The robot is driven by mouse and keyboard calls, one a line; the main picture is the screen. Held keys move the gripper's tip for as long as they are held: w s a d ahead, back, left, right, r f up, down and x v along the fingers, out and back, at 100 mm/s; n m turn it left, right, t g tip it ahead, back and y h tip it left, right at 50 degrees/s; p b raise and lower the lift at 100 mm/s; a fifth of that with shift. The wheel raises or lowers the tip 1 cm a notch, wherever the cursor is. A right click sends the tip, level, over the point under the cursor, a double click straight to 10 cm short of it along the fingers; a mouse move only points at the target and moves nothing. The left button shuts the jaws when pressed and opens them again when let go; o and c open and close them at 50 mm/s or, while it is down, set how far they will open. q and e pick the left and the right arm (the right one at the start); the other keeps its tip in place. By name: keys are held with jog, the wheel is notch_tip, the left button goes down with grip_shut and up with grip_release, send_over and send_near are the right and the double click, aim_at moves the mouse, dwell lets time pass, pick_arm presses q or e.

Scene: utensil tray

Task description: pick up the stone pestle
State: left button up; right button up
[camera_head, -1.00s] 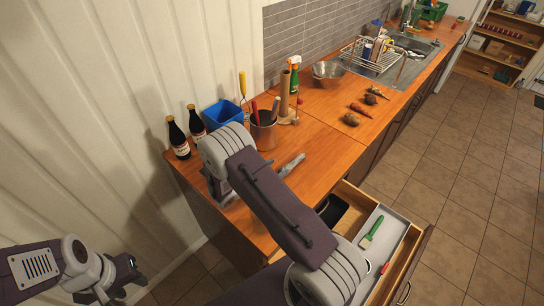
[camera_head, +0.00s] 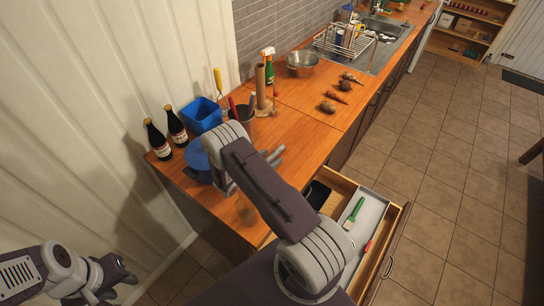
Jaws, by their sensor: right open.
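I cannot make out a stone pestle; my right arm hides part of the near counter. A metal utensil crock (camera_head: 239,120) with several handles stands just behind my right gripper (camera_head: 274,156), partly covered by the arm. The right gripper is open over the wooden counter (camera_head: 312,141), with its fingers pointing right. I see nothing between the fingers. My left gripper (camera_head: 117,284) hangs at the lower left, away from the counter. Its fingers are too unclear to tell whether they are open or shut.
Two dark bottles (camera_head: 157,140) and a blue bin (camera_head: 201,114) stand along the wall. A blue round thing (camera_head: 195,157) shows beside my arm. Metal bowls (camera_head: 302,64) and vegetables (camera_head: 337,97) lie farther back. An open drawer (camera_head: 388,243) with a green brush (camera_head: 354,213) juts out.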

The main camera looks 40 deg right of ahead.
aim_at(269, 157)
jog(key=shift+a, duration=0.1)
grip_shut()
jog(key=shift+r, duration=0.1)
notch_tip(269, 157, up, 10)
jog(key=shift+f+b, duration=0.1)
jog(key=shift+b, duration=0.55)
